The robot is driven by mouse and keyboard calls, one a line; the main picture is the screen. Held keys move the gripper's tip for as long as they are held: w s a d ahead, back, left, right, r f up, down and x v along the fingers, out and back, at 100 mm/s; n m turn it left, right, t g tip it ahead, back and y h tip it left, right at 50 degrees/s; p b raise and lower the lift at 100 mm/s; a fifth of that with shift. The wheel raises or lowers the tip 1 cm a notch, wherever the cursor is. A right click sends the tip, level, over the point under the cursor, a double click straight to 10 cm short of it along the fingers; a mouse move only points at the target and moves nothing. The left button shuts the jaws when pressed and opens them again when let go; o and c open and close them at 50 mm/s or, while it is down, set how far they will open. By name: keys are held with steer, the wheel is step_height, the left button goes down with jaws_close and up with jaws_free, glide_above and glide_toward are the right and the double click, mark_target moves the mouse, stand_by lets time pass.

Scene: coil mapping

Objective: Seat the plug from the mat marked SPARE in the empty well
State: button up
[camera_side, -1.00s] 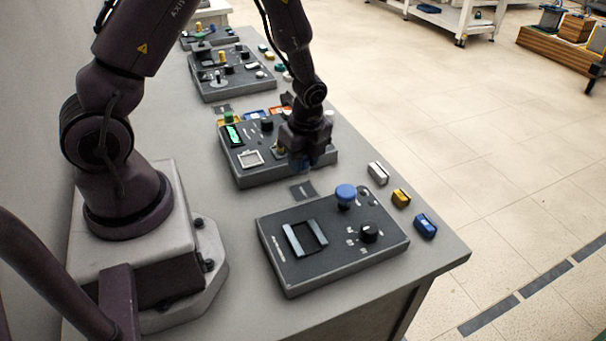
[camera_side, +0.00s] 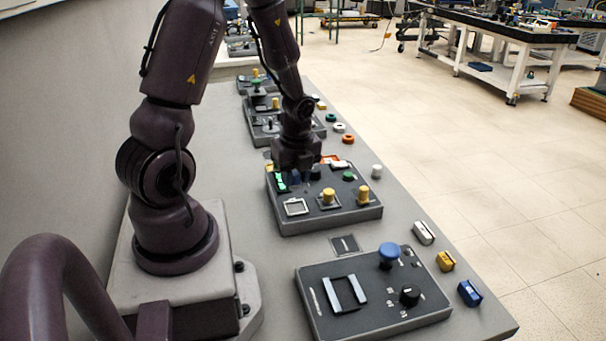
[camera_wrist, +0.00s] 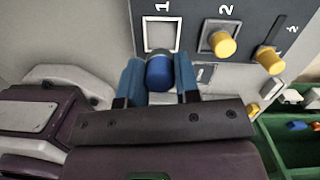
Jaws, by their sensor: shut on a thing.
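My gripper (camera_wrist: 160,72) is shut on a blue plug (camera_wrist: 159,74), held between two blue fingers in the wrist view. In that view the plug's end overlaps the lower edge of a white square frame (camera_wrist: 146,37) marked 1. I cannot tell its height above the panel. In the side view my gripper (camera_side: 304,177) hangs over the back left part of the grey panel (camera_side: 325,222). The white square frame (camera_side: 296,207) shows nearer the camera there. A small dark mat (camera_side: 345,244) lies on the bench before the panel; its lettering is unreadable.
A yellow knob (camera_side: 328,195), marked 2 in the wrist view, and another yellow knob (camera_side: 363,194) stand up from the panel. A nearer panel carries a blue mushroom button (camera_side: 389,251) and a black knob (camera_side: 409,294). Several small blocks line the bench's right edge.

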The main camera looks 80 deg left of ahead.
mark_target(295, 208)
steer(key=shift+f, duration=2.6)
steer(key=shift+f, duration=0.5)
steer(key=o, duration=1.5)
steer(key=shift+c, duration=0.2)
steer(key=shift+r, duration=0.1)
steer(key=shift+r, duration=3.4)
